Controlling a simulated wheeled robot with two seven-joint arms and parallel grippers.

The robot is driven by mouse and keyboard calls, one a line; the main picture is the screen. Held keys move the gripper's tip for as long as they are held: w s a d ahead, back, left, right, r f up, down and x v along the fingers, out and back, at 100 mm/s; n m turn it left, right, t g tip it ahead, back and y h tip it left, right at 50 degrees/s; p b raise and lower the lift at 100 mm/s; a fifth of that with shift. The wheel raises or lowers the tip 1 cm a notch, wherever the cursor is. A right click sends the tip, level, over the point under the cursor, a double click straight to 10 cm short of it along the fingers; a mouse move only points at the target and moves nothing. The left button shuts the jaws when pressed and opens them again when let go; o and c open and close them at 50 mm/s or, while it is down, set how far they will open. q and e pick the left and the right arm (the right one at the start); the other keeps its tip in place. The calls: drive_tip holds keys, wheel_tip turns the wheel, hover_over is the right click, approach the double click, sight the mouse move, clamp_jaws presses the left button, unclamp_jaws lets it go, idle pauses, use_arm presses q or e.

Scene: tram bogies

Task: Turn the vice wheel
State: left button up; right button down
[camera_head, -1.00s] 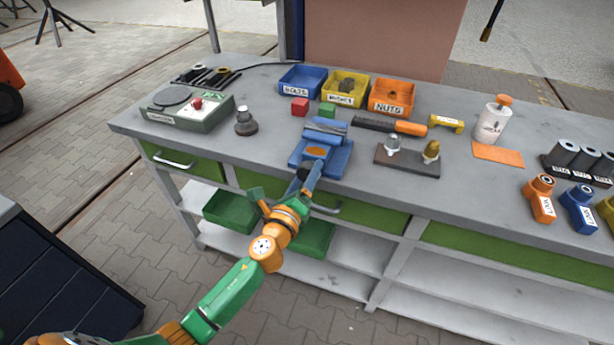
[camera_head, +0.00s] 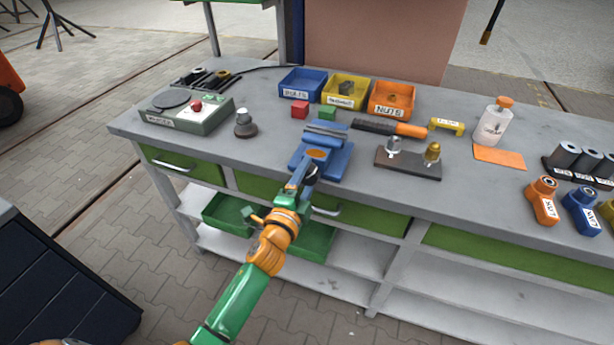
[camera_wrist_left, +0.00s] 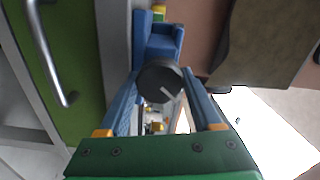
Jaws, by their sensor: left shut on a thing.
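The blue vice (camera_head: 332,160) stands at the front edge of the grey workbench, with an orange patch on top. It also shows in the wrist view (camera_wrist_left: 160,45). The vice wheel (camera_wrist_left: 160,82) is a dark round knob with a pale line on its face, at the vice's front. In the head view only a dark bit of the wheel (camera_head: 312,172) shows beside my gripper. My left gripper (camera_head: 304,174) has its blue fingers on both sides of the wheel and is shut on it.
Blue, yellow and orange bins (camera_head: 391,99) stand behind the vice, with red and green cubes (camera_head: 299,110) before them. An orange-handled tool (camera_head: 408,130) and a block with two fittings (camera_head: 408,163) lie right. Green drawers (camera_head: 375,216) are below.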

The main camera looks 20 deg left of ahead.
use_arm(q)
drive_tip(key=n, duration=0.3)
drive_tip(key=shift+n, duration=0.4)
drive_tip(key=n+p, duration=0.1)
drive_tip(key=n, duration=0.2)
drive_tip(key=shift+n, duration=0.3)
drive_tip(key=n+p, duration=0.1)
drive_tip(key=n, duration=0.2)
drive_tip(key=shift+n, duration=0.3)
drive_tip(key=n+p, duration=0.1)
drive_tip(key=n, duration=0.2)
drive_tip(key=shift+n, duration=0.3)
drive_tip(key=n+p, duration=0.1)
drive_tip(key=n, duration=1.1)
drive_tip(key=shift+n, duration=0.3)
drive_tip(key=n, duration=0.5)
drive_tip(key=shift+n+b, duration=0.3)
drive_tip(key=shift+b, duration=0.05)
drive_tip(key=n, duration=0.6)
drive_tip(key=shift+b, duration=0.35)
drive_tip(key=n, duration=0.5)
drive_tip(key=shift+n, duration=0.4)
drive_tip(key=n, duration=0.5)
